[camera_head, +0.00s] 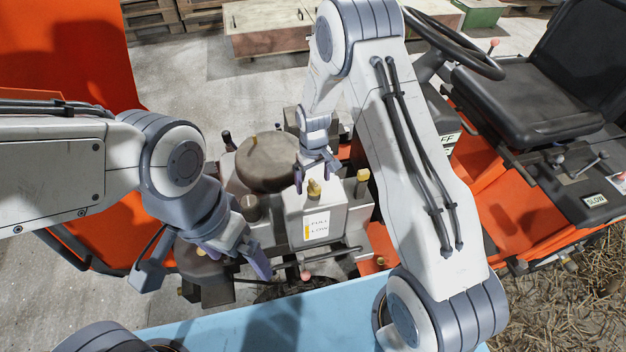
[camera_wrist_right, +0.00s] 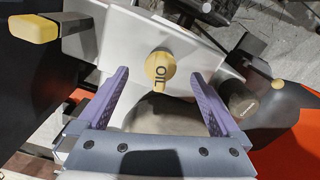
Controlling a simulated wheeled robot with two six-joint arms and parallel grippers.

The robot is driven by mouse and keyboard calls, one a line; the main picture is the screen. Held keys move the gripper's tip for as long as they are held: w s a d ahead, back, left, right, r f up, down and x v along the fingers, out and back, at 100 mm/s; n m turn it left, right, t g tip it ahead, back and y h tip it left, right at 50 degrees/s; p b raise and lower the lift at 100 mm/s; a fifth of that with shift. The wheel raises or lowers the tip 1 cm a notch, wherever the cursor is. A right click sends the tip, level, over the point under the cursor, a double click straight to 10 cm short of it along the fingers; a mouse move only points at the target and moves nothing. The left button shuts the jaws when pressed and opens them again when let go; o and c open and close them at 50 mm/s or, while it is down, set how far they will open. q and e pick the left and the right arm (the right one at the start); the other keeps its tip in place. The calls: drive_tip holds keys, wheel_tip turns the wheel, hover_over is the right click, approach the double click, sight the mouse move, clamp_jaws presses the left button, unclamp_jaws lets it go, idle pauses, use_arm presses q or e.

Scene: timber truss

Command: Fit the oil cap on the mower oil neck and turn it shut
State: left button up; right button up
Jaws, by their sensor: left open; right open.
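The yellow oil cap (camera_head: 314,188) stands on top of a white tank (camera_head: 318,222) marked FULL and LOW. In the right wrist view the cap (camera_wrist_right: 159,66) reads OIL, with its tab toward my gripper. The oil neck is hidden under it; I cannot tell whether the cap is seated. My right gripper (camera_head: 316,170) is open just above and behind the cap. In its wrist view the cap lies between and slightly beyond the open fingertips (camera_wrist_right: 160,74), touching neither. My left gripper (camera_head: 235,262) is open and empty, left of the tank.
A brown rounded engine cover (camera_head: 268,162) and a dark round cap (camera_head: 251,207) lie left of the tank. Another yellow-topped part (camera_head: 363,176) stands right of it. A blue surface (camera_head: 250,318) is in front. The orange mower's seat (camera_head: 530,85) and steering wheel (camera_head: 455,45) are right.

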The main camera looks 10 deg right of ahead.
sight(313, 182)
drive_tip(key=shift+r+p, duration=1.8)
drive_tip(key=shift+r, duration=0.65)
